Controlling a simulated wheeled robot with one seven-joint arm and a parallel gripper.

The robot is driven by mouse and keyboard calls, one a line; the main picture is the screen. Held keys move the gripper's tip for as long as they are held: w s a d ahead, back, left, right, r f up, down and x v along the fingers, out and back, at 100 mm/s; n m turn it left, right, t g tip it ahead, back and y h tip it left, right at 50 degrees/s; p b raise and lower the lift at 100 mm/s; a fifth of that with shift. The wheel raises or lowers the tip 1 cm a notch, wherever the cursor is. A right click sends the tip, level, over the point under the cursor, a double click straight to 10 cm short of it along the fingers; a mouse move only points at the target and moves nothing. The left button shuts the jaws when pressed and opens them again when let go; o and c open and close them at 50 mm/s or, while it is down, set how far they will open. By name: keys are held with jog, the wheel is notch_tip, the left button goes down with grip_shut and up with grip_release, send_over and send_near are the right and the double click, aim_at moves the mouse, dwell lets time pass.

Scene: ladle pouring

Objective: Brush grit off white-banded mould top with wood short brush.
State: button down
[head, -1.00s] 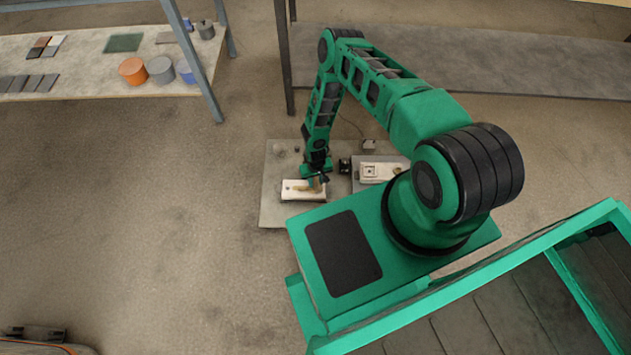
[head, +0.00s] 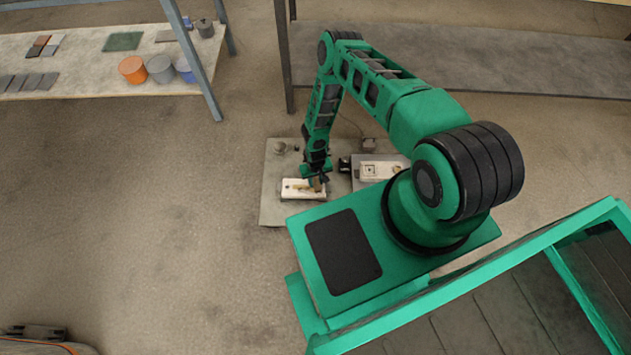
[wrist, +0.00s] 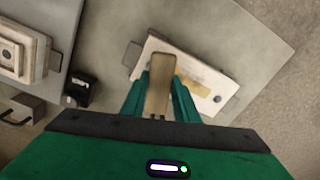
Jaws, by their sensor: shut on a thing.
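The wood short brush (wrist: 160,84) is in the jaws of my gripper (wrist: 160,92) in the wrist view. Its far end is over the top of a pale mould (wrist: 197,64); I cannot tell whether it touches. A tan patch lies on the mould top beside the brush, and a dark round spot shows near one end. In the head view my gripper (head: 316,178) is at the right part of the same mould (head: 291,190). The brush is mostly hidden there. I cannot make out a white band on this mould.
The mould lies on a grey plate (head: 273,208) on the floor. A second pale mould (head: 380,170) sits on a grey block to the right, with a small black item (head: 344,165) between them.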

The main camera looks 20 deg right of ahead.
jog(key=shift+f, duration=0.2)
jog(key=shift+w+a, duration=0.1)
jog(key=shift+a, duration=0.05)
